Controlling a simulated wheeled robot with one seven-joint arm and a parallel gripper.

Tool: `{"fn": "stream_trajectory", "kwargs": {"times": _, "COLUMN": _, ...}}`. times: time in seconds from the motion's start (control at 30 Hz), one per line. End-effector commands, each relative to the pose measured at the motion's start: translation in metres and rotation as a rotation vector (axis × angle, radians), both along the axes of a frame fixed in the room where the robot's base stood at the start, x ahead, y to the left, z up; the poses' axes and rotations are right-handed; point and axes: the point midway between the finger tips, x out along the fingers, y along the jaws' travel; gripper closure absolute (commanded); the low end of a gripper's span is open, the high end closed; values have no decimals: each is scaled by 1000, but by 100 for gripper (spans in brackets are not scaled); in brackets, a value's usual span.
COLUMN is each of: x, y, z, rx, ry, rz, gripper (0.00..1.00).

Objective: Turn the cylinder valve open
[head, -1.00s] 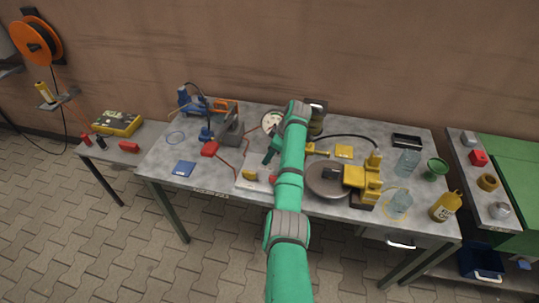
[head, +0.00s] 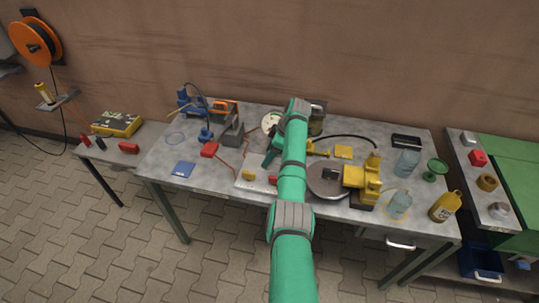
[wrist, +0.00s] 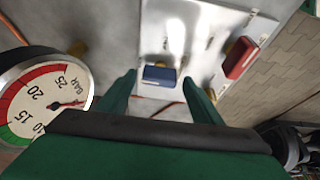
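My gripper (wrist: 159,77) is open, with its two green fingers spread apart in the wrist view. A blue block-like handle (wrist: 159,73) on a pale metal plate (wrist: 190,45) appears between the fingertips, beyond them; I cannot tell any contact. A red handle (wrist: 239,58) with a brass part is to the right on the plate. A round pressure gauge (wrist: 45,95) marked BAR is close at the left; in the head view its white dial (head: 270,122) is partly behind my arm. I cannot tell for sure which handle is the cylinder valve.
The grey workbench (head: 155,160) is crowded. A yellow machine with a round grey disc (head: 325,178) is right of my arm. Clear jars (head: 407,163), a yellow bottle (head: 446,206) and a green funnel (head: 435,169) stand farther right. A blue-and-orange device (head: 215,108) is at the back left.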

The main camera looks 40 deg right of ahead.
Motion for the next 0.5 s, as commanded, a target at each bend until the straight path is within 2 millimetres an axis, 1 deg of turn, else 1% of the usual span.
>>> {"fn": "stream_trajectory", "kwargs": {"times": 0.33, "x": -2, "y": -3, "z": 2, "rx": -2, "ry": 1, "rz": -4, "gripper": 39}}
{"fn": "stream_trajectory", "kwargs": {"times": 0.43, "x": -4, "y": -5, "z": 11, "rx": -3, "ry": 0, "rz": -4, "gripper": 39}}
{"fn": "stream_trajectory", "kwargs": {"times": 0.5, "x": -7, "y": -8, "z": 20, "rx": -3, "ry": -2, "rz": -5, "gripper": 39}}
